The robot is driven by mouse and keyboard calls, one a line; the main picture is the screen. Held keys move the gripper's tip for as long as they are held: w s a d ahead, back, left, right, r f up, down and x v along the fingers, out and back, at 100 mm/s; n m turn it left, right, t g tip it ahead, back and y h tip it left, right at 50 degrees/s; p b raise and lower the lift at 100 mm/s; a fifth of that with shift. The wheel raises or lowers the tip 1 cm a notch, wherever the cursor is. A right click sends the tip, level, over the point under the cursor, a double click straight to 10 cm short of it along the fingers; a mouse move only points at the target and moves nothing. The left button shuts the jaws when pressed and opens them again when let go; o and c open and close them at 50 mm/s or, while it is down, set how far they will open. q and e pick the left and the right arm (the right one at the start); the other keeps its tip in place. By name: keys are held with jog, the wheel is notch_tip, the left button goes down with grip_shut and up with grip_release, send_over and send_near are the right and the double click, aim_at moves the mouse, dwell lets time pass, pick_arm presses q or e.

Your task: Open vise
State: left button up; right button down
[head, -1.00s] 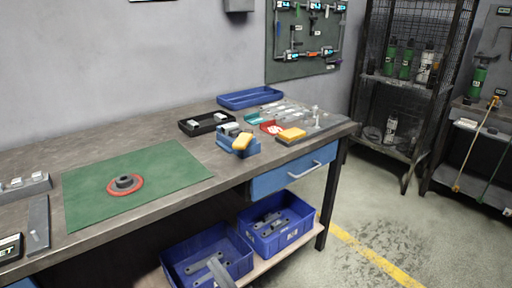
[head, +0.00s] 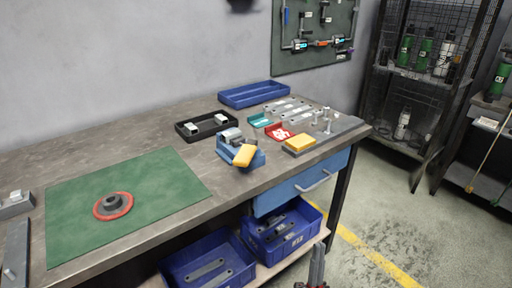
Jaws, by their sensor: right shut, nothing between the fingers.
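A small blue vise (head: 255,160) stands on the workbench near its front edge, right of the green mat. A grey metal part (head: 231,135) shows at its upper left, and a yellow block-like piece (head: 244,155) sits at its front. I cannot tell how far apart the vise jaws are. My right gripper (head: 316,262) is at the bottom of the picture, in front of the lower shelf, below and right of the vise and well apart from it. It is shut and empty. My left gripper is out of view.
A black tray (head: 192,131), a blue tray (head: 235,97) and a yellow block (head: 299,143) lie near the vise. Blue bins (head: 190,262) stand below. The floor at right is clear.

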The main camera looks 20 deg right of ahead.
jog(key=w+d+r+m+g+h+p, duration=0.1)
jog(key=w+d+m+g+p, duration=0.5)
jog(key=d, duration=0.4)
jog(key=g+y+p, duration=0.4)
jog(key=y+p, duration=0.8)
jog(key=y, duration=0.5)
send_near(252, 155)
jog(key=s+d, duration=0.5)
jog(key=s, duration=0.1)
jog(key=w+a+p, duration=0.1)
jog(key=w, duration=0.2)
jog(key=w+a+p, duration=0.2)
jog(key=w, duration=0.2)
jog(key=w+a+p, duration=0.2)
jog(key=w, duration=0.2)
jog(key=shift+w, duration=0.25)
jog(key=shift+w+a+f, duration=0.15)
jog(key=shift+w+a, duration=0.15)
jog(key=shift+a, duration=0.1)
